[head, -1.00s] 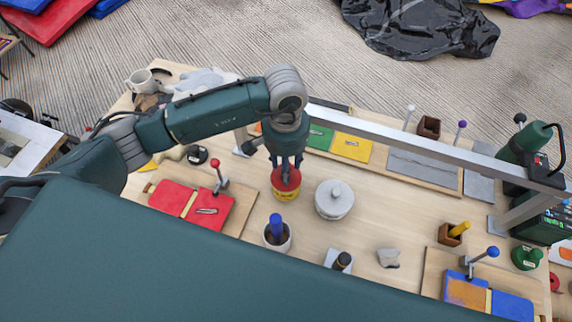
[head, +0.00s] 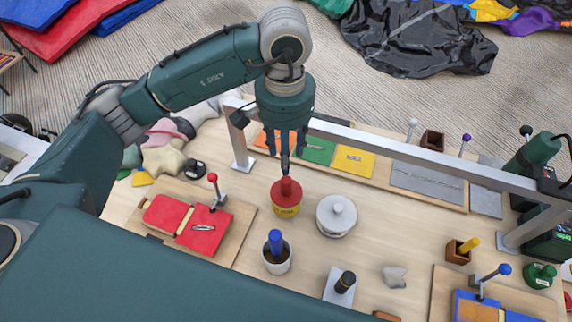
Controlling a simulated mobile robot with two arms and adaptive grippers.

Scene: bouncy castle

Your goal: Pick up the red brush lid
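The red brush lid (head: 286,191), with a red knob on top, sits on a yellow jar (head: 287,211) near the middle of the table. My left gripper (head: 286,166) hangs pointing down over the knob, at or just above its top. I cannot tell whether the fingers touch the knob or how far apart they are.
A grey lidded pot (head: 336,216) stands close on the right. A white cup with a blue-handled brush (head: 276,248) stands in front. A metal rail (head: 420,158) crosses behind the jar. A red hinged case (head: 204,228) lies on the left.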

